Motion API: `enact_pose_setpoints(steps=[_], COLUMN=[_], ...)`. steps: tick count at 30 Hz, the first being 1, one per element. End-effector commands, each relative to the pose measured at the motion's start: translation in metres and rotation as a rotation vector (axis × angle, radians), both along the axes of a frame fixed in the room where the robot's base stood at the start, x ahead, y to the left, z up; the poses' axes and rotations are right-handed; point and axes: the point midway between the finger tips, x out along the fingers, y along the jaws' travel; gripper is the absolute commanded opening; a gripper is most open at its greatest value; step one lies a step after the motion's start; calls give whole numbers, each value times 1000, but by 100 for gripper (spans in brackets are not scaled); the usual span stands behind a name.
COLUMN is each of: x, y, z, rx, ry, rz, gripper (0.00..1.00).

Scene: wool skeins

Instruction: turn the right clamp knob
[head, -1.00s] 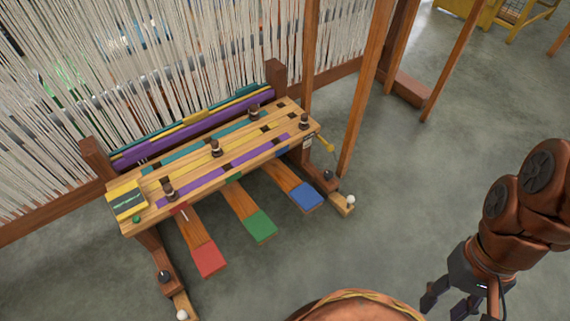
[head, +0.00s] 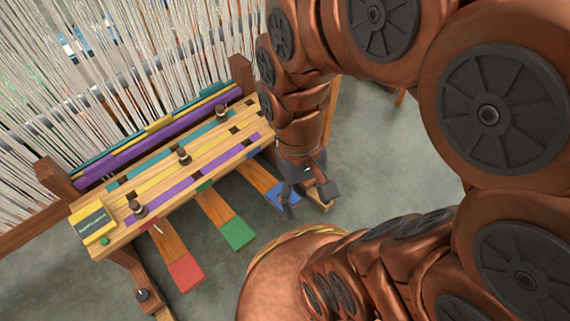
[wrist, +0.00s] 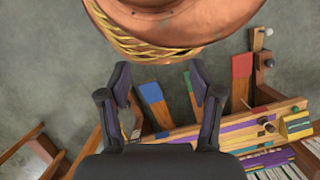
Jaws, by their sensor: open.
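My gripper (head: 308,194) is open and empty, pointing down beside the right end of the loom bench (head: 175,178). In the head view it covers the right foot, so the right clamp knob there is hidden. In the wrist view the two fingers of my gripper (wrist: 160,85) stand apart, with the blue pedal (wrist: 151,92) between them; I cannot make out the right clamp knob there. Whether a finger touches the foot cannot be told. The matching dark left knob (head: 142,294) shows on the left foot.
Red (head: 186,271), green (head: 238,233) and blue (head: 284,197) pedals stick out in front of the bench. Several dark pegs stand on its top. Hanging warp threads (head: 120,70) fill the back. Grey floor (head: 375,160) is open to the right.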

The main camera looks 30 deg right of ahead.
Motion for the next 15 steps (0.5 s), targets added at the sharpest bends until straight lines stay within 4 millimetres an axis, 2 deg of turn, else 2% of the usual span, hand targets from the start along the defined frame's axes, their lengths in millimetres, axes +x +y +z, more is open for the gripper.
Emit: enact_pose_setpoints(steps=[8,15], x=[71,135], y=[-14,-35], z=[-30,-68], rx=[-73,-135], ry=[-31,-68], rz=[-297,-582], gripper=[68,68])
